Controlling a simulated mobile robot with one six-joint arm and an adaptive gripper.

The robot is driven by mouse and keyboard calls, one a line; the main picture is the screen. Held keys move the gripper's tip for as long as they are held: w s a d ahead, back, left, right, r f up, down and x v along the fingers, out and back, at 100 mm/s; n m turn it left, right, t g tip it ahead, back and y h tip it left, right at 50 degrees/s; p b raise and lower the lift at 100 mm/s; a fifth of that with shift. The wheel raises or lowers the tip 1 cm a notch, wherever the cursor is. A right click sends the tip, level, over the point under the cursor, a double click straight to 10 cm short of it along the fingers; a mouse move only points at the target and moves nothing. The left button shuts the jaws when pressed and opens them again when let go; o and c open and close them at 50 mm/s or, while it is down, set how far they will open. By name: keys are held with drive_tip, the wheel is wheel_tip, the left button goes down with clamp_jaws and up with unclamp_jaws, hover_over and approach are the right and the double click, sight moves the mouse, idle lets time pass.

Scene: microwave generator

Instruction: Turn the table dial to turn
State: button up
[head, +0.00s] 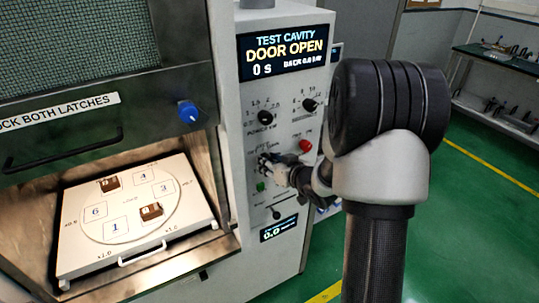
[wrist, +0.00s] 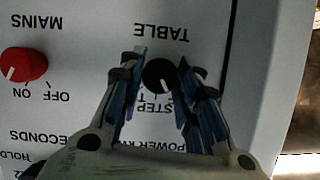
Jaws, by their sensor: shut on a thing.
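The table dial (wrist: 159,75) is a small round black knob with a white pointer line, under the upside-down label TABLE in the wrist view. The line points down in that picture, toward the lettering around STEP, which is partly covered. My gripper (wrist: 160,80) has its blue-padded fingers on both sides of the dial and is shut on it. In the head view my gripper (head: 272,165) is at the control panel (head: 285,80), and it hides the dial there.
The red MAINS knob (wrist: 23,65) is beside the dial; it also shows in the head view (head: 305,146). Black POWER (head: 268,117) and SECONDS (head: 309,104) knobs sit above. The display (head: 287,47) reads DOOR OPEN. The open cavity holds a white turntable tray (head: 75,255) with brown blocks.

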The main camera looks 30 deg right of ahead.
drive_tip(key=shift+w+d+f+m+t+y+p, duration=0.1)
drive_tip(key=shift+m+t+y+p, duration=0.25)
drive_tip(key=shift+m+y+p, duration=0.95)
drive_tip(key=shift+s+d+m+t+y+p, duration=0.15)
drive_tip(key=shift+m+t+y+p, duration=0.4)
drive_tip(key=shift+m+p, duration=1.45)
drive_tip(key=shift+w+d+f+m+t+y+p, duration=0.1)
drive_tip(key=shift+w+m+t+y+p, duration=0.1)
drive_tip(key=shift+m+y+p, duration=1.4)
drive_tip(key=shift+r+m+h+b, duration=0.1)
drive_tip(key=shift+m+h+b, duration=0.35)
drive_tip(key=shift+m+h, duration=0.15)
drive_tip(key=o, duration=1)
drive_tip(key=shift+o, duration=0.3)
drive_tip(key=v, duration=1.2)
